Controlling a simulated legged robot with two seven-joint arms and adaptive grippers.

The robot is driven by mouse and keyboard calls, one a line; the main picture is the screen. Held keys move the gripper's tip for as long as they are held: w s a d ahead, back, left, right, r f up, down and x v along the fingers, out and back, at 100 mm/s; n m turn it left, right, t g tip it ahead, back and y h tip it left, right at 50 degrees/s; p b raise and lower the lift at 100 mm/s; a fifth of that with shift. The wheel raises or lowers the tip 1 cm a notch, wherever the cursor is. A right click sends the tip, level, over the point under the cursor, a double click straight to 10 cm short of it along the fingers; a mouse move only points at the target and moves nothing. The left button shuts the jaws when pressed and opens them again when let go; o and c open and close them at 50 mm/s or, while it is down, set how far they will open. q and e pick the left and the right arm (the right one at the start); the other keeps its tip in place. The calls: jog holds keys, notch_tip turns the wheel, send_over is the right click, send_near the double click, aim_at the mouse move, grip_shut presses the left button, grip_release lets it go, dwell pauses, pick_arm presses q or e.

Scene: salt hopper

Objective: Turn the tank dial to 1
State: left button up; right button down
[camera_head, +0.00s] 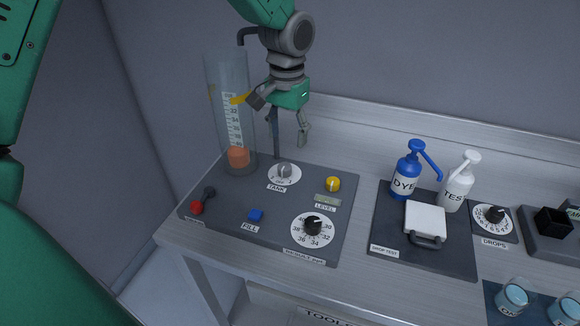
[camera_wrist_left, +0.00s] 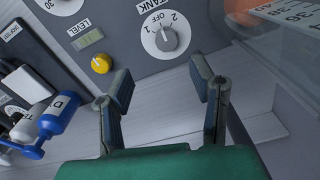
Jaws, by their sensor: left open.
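The tank dial (camera_head: 285,172) is a grey knob on a white disc on the dark panel, labelled TANK. It also shows in the left wrist view (camera_wrist_left: 166,39), with OFF, 1 and 2 marked around it. Which mark the knob points at is hard to tell. My left gripper (camera_head: 279,122) is above and behind the dial, apart from it. In the left wrist view its two fingers (camera_wrist_left: 164,92) are spread with nothing between them, and the dial lies beyond the fingertips. My right gripper is not in view.
A clear tank (camera_head: 229,110) with an orange float stands just left of my left gripper. A yellow knob (camera_head: 333,184), a level display (camera_head: 327,199) and a numbered black dial (camera_head: 313,226) share the panel. Blue (camera_head: 407,172) and white (camera_head: 458,182) bottles stand to the right.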

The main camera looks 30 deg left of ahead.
aim_at(283, 166)
pick_arm(q)
jog(key=f, duration=0.3)
jog(key=a+f, duration=0.1)
jog(key=f, duration=0.2)
jog(key=a+f, duration=0.1)
jog(key=f, duration=0.2)
jog(key=shift+d+f, duration=0.4)
jog(key=shift+f, duration=0.1)
jog(key=shift+d, duration=0.4)
jog(key=shift+a, duration=0.25)
jog(key=c, duration=0.9)
jog(key=shift+a+f, duration=0.1)
jog(key=shift+a, duration=0.2)
jog(key=shift+c, duration=1.1)
